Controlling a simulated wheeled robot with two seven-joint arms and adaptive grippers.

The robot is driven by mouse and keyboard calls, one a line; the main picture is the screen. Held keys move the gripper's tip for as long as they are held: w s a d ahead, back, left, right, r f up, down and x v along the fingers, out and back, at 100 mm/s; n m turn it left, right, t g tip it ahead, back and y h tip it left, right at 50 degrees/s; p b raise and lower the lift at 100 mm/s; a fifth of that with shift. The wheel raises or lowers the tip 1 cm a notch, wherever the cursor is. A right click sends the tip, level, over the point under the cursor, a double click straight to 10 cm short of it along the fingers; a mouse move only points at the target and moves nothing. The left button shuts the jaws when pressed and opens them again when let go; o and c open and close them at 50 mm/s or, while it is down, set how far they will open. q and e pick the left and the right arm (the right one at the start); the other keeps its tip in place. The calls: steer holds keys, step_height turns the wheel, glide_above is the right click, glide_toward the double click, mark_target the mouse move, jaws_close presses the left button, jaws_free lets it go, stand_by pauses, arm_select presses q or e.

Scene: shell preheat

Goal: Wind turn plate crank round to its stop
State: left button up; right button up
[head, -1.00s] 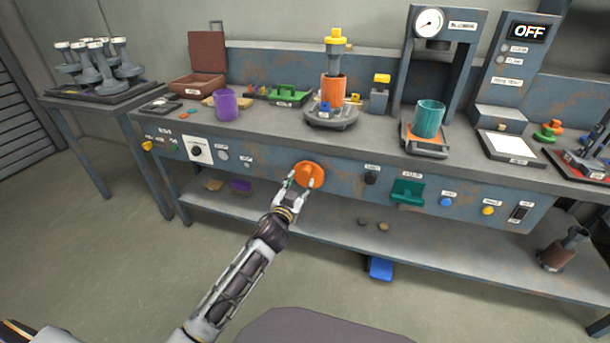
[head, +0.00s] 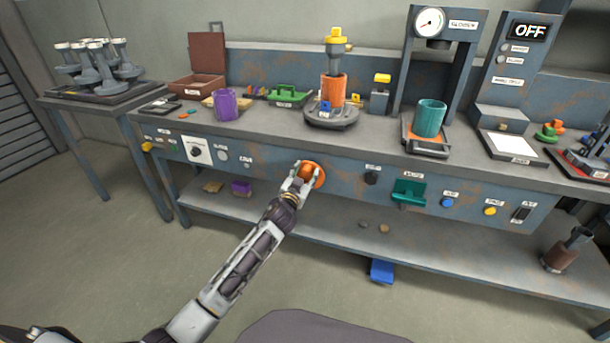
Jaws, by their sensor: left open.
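The orange round crank (head: 318,174) is on the front panel of the bench, below the turn plate. My left gripper (head: 304,177) is open at the crank, with its fingers over the crank's front and left side. The fingers hide part of the crank, and I cannot tell whether they touch it. The grey round turn plate (head: 331,118) is on the bench top above. An orange cylinder (head: 333,89) stands on it with a grey, yellow-topped tool (head: 335,42) upright in it. My right gripper is not in view.
The front panel (head: 270,164) also carries a dark knob (head: 371,177), a teal handle (head: 408,193), a blue button (head: 447,202) and a yellow button (head: 489,211). A lower shelf (head: 330,228) juts out beneath. A teal cylinder (head: 430,118) stands under the gauge press.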

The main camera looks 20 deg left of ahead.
arm_select(q)
steer(key=shift+w, duration=0.1)
steer(key=c, duration=1)
